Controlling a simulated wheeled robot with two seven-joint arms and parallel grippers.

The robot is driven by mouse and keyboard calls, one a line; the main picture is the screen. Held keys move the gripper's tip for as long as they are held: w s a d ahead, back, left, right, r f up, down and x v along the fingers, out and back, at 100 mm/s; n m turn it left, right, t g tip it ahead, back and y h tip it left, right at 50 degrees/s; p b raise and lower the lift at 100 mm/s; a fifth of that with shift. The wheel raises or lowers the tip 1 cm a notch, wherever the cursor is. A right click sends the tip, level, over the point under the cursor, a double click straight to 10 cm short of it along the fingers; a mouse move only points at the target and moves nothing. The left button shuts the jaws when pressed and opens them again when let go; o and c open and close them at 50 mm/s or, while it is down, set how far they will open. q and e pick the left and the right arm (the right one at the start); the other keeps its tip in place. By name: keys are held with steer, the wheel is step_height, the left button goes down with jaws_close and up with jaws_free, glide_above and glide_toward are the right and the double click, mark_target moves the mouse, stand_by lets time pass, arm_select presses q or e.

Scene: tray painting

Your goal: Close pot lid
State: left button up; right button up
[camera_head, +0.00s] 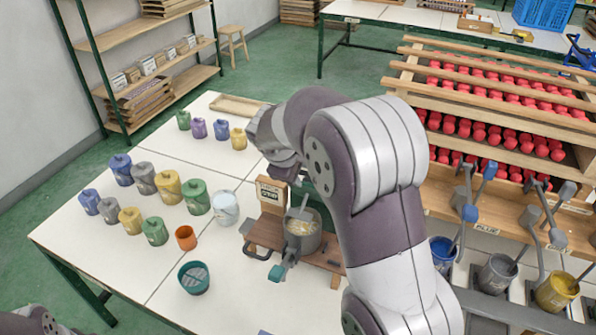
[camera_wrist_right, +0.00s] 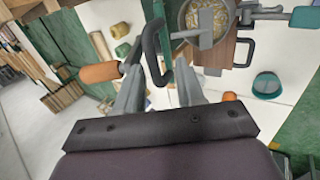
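The pot (camera_head: 302,243) is a grey metal vessel on a wooden stand, open at the top, with yellowish contents and a grey paddle in it. It also shows at the top of the right wrist view (camera_wrist_right: 232,22). A dark loop handle (camera_wrist_right: 152,55) reaches down between the fingers of my right gripper (camera_wrist_right: 160,88), which is open. A green upright part beside the pot (camera_wrist_right: 186,62) may be the raised lid; I cannot tell for sure. In the head view my right arm hides much of the area behind the pot. My left gripper is not shown.
Several coloured jars (camera_head: 168,187) stand left of the pot. An orange cup (camera_head: 186,238) and a green cup (camera_head: 194,278) stand nearer. Paint pots with levers (camera_head: 498,272) and a rack of red pieces (camera_head: 490,105) are at right. The table front is mostly clear.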

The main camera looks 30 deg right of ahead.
steer(key=p+v, duration=0.2)
steer(key=v, duration=1)
steer(key=shift+p, duration=0.3)
steer(key=shift+d, duration=0.1)
